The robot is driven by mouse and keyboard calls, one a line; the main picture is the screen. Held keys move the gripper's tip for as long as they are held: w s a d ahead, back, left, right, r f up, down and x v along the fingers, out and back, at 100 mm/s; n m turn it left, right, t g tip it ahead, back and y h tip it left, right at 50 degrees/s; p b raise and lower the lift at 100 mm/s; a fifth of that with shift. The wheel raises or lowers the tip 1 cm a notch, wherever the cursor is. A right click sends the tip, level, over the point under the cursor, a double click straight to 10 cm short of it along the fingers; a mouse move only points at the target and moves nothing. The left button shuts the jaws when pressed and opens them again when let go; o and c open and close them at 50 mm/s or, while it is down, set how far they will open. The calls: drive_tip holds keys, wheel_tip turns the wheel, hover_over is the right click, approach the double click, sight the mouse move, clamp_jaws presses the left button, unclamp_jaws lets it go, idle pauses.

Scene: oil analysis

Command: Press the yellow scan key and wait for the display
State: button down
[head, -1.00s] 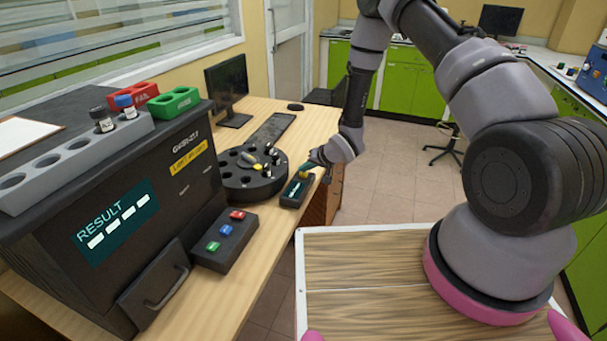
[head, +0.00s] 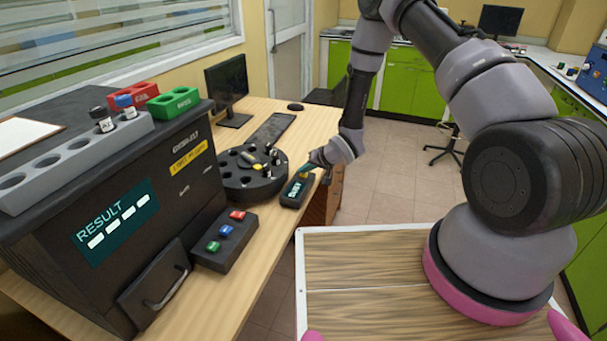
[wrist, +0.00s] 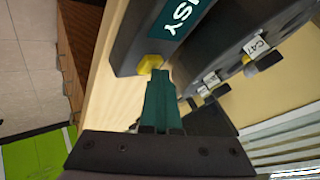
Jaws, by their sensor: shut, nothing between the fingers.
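The handheld scanner (head: 291,194) is a small black box on the wooden bench, beside the round rack. Its teal display shows short white text that looks like "BUSY" in the head view; the wrist view shows only the end, "SY" (wrist: 184,10). The yellow scan key (wrist: 150,63) is at the scanner's near end in the wrist view. My gripper (wrist: 160,76) is shut and empty, its teal fingertips right at the key's edge. I cannot tell whether they touch it. In the head view my gripper (head: 309,168) is over the scanner's far end.
A round black rack (head: 250,187) with several vials stands left of the scanner. The large analyser (head: 165,215) shows "RESULT" and dashes. A box with red, blue and green buttons (head: 232,252) is in front. A keyboard (head: 269,130) and monitor (head: 228,86) are behind.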

drive_tip(key=shift+r, duration=0.85)
drive_tip(key=shift+r, duration=2.5)
wheel_tip(320, 180, up, 14)
drive_tip(key=h, duration=0.2)
hover_over(306, 175)
drive_tip(key=w+d, duration=0.2)
drive_tip(key=d, duration=0.5)
drive_tip(key=s+d+r+m+h, duration=0.1)
drive_tip(key=s+d+r, duration=0.25)
drive_tip(key=r, duration=0.45)
drive_tip(key=s+d+r+m+h, duration=0.1)
drive_tip(key=s+d+r+h, duration=0.1)
drive_tip(key=d+r, duration=0.4)
drive_tip(key=s+d+r+m, duration=0.1)
drive_tip(key=s+d+r, duration=0.3)
drive_tip(key=s+r, duration=0.9)
drive_tip(key=s, duration=0.6)
drive_tip(key=s+r+y, duration=0.1)
drive_tip(key=s+r, duration=0.2)
drive_tip(key=s, duration=0.5)
drive_tip(key=shift+s+d+r+m, duration=0.15)
drive_tip(key=shift+r+m, duration=0.2)
drive_tip(key=shift+m, duration=0.05)
